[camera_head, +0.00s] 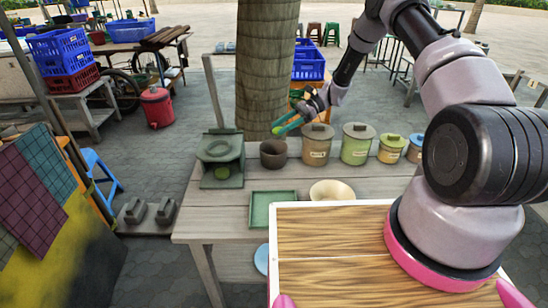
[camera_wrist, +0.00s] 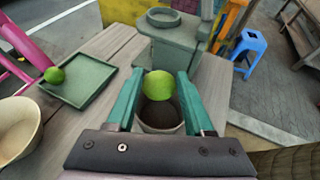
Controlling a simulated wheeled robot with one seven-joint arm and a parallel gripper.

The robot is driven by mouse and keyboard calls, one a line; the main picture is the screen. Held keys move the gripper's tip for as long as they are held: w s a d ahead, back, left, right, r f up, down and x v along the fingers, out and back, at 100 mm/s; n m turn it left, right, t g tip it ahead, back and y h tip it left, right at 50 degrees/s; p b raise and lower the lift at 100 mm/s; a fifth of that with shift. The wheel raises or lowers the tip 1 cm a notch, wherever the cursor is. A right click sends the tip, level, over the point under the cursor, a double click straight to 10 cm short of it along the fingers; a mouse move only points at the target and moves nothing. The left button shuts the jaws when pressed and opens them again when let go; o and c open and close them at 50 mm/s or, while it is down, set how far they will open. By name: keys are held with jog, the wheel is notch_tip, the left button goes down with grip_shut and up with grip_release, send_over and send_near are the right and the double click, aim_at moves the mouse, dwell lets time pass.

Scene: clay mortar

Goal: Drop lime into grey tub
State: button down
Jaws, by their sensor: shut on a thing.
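My gripper (camera_wrist: 158,84) has teal fingers shut on a bright green lime (camera_wrist: 158,85) in the wrist view. In the head view, my gripper (camera_head: 277,131) is at the back of the table, in front of the tree trunk. A small round tub with a dark inside (camera_wrist: 160,118) shows below the lime and between the fingers. In the head view this tub (camera_head: 272,154) looks dark grey-brown, with the fingertips above its rim. The lime appears over the tub, overlapping its far edge in the wrist view. The exact height is hard to tell.
A green tray (camera_wrist: 84,82) lies nearby, with another lime (camera_wrist: 54,75) at its edge. A pale bowl (camera_head: 332,190) sits beside the tray. A dark green stove-like object (camera_head: 221,150) stands left of the tub. Lidded canisters (camera_head: 317,145) stand right of it.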

jog(key=shift+f, duration=0.95)
jog(key=shift+c, duration=1)
grip_release()
jog(key=v, duration=1)
jog(key=shift+d+r, duration=0.2)
jog(key=shift+d, duration=0.05)
